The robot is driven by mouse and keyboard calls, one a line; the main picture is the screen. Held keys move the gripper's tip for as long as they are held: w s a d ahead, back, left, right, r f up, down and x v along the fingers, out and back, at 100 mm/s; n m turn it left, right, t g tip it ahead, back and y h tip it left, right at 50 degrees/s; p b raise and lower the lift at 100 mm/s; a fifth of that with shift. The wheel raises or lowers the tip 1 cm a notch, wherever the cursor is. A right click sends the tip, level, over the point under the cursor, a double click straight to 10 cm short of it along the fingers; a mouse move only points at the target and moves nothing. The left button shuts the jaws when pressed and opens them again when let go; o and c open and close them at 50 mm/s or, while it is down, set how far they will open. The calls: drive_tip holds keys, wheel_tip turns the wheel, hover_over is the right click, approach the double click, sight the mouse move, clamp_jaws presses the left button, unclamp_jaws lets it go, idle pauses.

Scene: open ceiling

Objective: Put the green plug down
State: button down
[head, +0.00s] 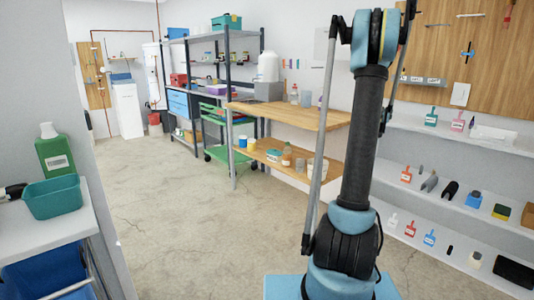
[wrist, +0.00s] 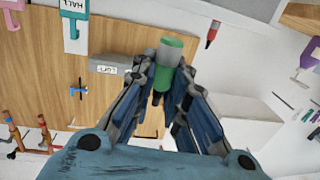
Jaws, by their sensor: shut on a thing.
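The green plug (wrist: 165,65) shows in the wrist view, a small green piece with a pale grey cylindrical end and a dark tip. My gripper (wrist: 162,78) is shut on it, one finger on each side. The plug is held out in front of the wrist. In the head view my arm rises out of the top of the picture, so the gripper and the plug are hidden there.
A wooden two-level bench (head: 290,112) stands mid-room, with a few items at the back of its top. White shelves (head: 455,215) on the right hold small tools. A counter (head: 40,228) at left holds a teal bin (head: 52,198) and green bottle (head: 57,155). The concrete floor between is clear.

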drive_tip(key=w+a+f+n+t+y, duration=0.1)
drive_tip(key=w+a+f+n+y, duration=0.2)
drive_tip(key=a, duration=1)
drive_tip(key=w+a+f+n+t+y, duration=0.2)
drive_tip(key=a+f+y, duration=0.3)
drive_tip(key=a, duration=0.8)
drive_tip(key=w+a+f+n+t+y, duration=0.2)
drive_tip(key=a+f, duration=0.6)
drive_tip(key=a, duration=0.5)
drive_tip(key=shift+w+a+f+n+y, duration=0.4)
drive_tip(key=shift+w+n+y, duration=0.5)
drive_tip(key=shift+w, duration=0.35)
